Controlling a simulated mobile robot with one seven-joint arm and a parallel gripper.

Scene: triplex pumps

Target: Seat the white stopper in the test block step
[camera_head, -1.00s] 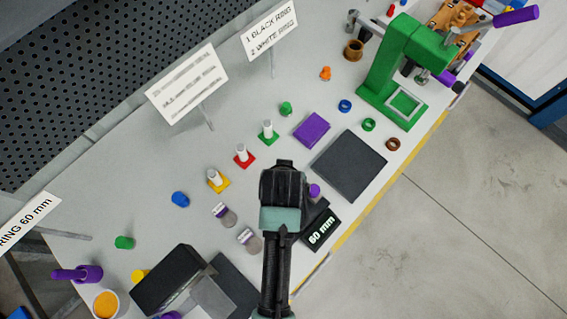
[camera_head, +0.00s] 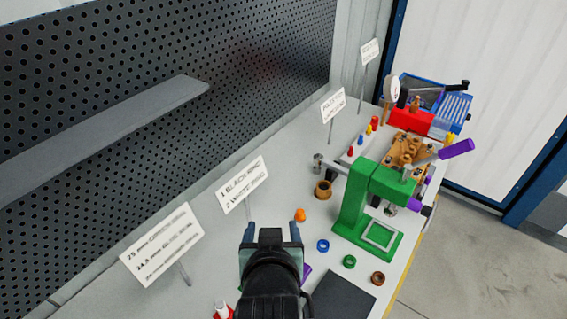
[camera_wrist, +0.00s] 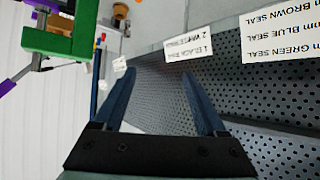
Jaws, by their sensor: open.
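My gripper (camera_head: 272,232) is open and empty in the head view, raised above the bench. In the wrist view its two dark fingers (camera_wrist: 157,78) stand apart with nothing between them. A tan block (camera_head: 408,148) with metal fittings sits at the far right end of the bench, beyond the green press (camera_head: 355,205); I cannot tell whether it is the test block. Small red, yellow and blue pegs (camera_head: 361,139) stand on a pale strip left of it. I cannot make out the white stopper for sure.
Orange (camera_head: 300,215), blue (camera_head: 323,245), green (camera_head: 349,261) and brown (camera_head: 377,278) rings or small parts lie near the dark mat (camera_head: 340,298). A sign (camera_head: 243,185) stands behind my gripper. A perforated wall (camera_head: 200,60) with a shelf (camera_head: 110,120) borders the bench.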

